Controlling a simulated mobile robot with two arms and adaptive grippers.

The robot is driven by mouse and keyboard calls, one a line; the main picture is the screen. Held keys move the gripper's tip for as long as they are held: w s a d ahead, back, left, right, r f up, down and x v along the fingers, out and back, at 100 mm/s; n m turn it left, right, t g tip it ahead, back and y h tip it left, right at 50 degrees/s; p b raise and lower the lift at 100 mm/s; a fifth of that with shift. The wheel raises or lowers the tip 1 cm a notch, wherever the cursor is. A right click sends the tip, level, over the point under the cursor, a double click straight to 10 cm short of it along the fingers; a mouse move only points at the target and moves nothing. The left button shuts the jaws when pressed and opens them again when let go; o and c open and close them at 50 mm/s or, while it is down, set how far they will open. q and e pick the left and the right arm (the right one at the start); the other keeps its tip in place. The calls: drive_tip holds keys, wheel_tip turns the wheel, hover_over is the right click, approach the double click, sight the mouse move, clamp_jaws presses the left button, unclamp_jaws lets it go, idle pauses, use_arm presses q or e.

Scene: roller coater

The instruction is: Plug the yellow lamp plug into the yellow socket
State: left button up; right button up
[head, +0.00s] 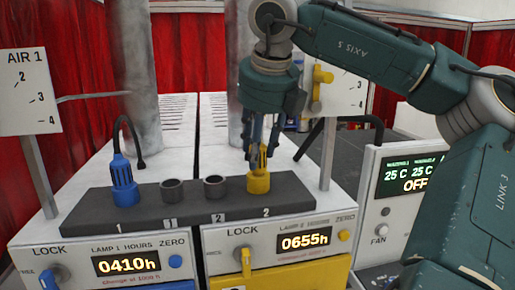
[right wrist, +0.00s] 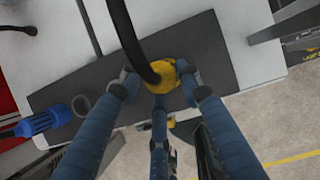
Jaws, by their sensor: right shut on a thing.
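The yellow lamp plug (head: 259,183) stands upright at the right end of the dark strip (head: 150,212), over a mark "2". It also shows in the right wrist view (right wrist: 172,80), with a black cable rising from it. My right gripper (head: 262,150) comes down from above with its fingers closed around the plug's upper part. A separate yellow socket cannot be made out; I cannot tell whether the yellow base under the fingers is all plug or partly socket. My left gripper is in neither view.
A blue plug (head: 124,183) with a cable stands at the strip's left end. Two empty grey round sockets, the left (head: 171,191) and the right (head: 214,187), lie between the plugs. A metal column (head: 140,60) and a control box (head: 395,200) flank the space.

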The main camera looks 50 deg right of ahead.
drive_tip(key=shift+f+b, duration=0.55)
drive_tip(key=shift+f, duration=0.05)
idle(0.4)
drive_tip(key=o, duration=1.3)
drive_tip(key=v, duration=1.2)
